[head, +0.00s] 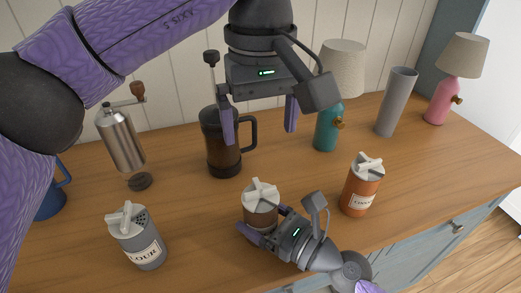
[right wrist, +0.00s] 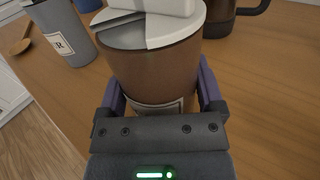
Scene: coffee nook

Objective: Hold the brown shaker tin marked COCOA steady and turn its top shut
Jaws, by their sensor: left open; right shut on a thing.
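The brown shaker tin (head: 261,217) stands upright on the counter at the front middle. Its pale top (head: 261,191) has a raised bar. In the right wrist view the brown tin (right wrist: 155,75) shows a grey plate with a dark gap beside the white part of its top (right wrist: 178,30). Its white label is mostly hidden, so I cannot read it. My right gripper (head: 266,226) is shut on the tin's body, a finger on each side. My left gripper (head: 260,130) is open and empty, fingers pointing down, above and behind the tin, apart from it.
A grey FLOUR tin (head: 140,242) stands left, an orange tin (head: 360,190) right. A dark press pot (head: 220,150) stands behind, near my left gripper's finger. A grinder (head: 122,140), teal lamp (head: 327,130), grey cylinder (head: 396,102) and pink lamp (head: 440,103) are further back.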

